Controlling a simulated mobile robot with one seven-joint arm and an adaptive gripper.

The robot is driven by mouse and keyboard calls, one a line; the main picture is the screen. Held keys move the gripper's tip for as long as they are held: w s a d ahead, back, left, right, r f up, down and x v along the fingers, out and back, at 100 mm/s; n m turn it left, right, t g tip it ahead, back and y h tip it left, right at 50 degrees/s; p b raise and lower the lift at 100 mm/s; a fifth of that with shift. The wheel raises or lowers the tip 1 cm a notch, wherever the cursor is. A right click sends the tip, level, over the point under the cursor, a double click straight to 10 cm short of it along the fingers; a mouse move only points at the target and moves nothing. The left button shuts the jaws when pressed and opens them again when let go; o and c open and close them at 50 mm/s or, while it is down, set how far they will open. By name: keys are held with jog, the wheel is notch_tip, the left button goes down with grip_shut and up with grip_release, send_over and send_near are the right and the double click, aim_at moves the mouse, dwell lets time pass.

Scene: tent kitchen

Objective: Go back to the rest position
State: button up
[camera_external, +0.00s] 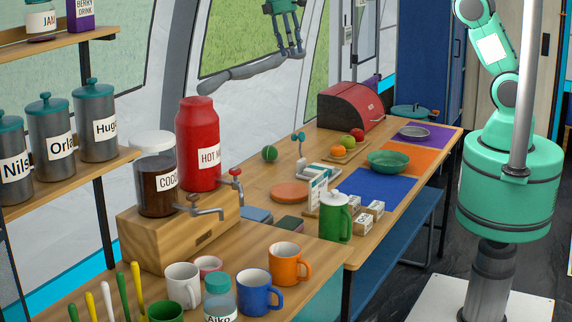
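My gripper (291,50) hangs at the top of the external view, high above the wooden table (258,183) and in front of the tent window. The fingertips look apart. My green arm and its round base (511,190) stand at the right, beside the table. The upper arm between them is out of the picture.
Below my gripper are a green ball (269,153), a red bread box (350,106), a green bowl (389,162) and a green pot (335,217). A tall red dispenser (198,143) and mugs (290,263) stand nearer the camera. Shelf jars (97,120) are at left.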

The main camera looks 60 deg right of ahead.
jog(key=s+a+r+m+t, duration=0.1)
jog(key=s+a+r, duration=0.1)
jog(key=s+r, duration=0.65)
jog(key=s+a+r+m+t, duration=0.1)
jog(key=s+a+r+t, duration=0.15)
jog(key=s, duration=1.05)
jog(key=s+d+r+m+t+p, duration=0.1)
jog(key=s+d+m+t+p, duration=0.1)
jog(key=s, duration=1)
jog(key=s+d+r+m+t+p, duration=0.2)
jog(key=s+d+t, duration=0.1)
jog(key=s, duration=1)
jog(key=shift+s+d+m, duration=0.2)
jog(key=shift+d+m, duration=0.1)
jog(key=shift+d, duration=0.3)
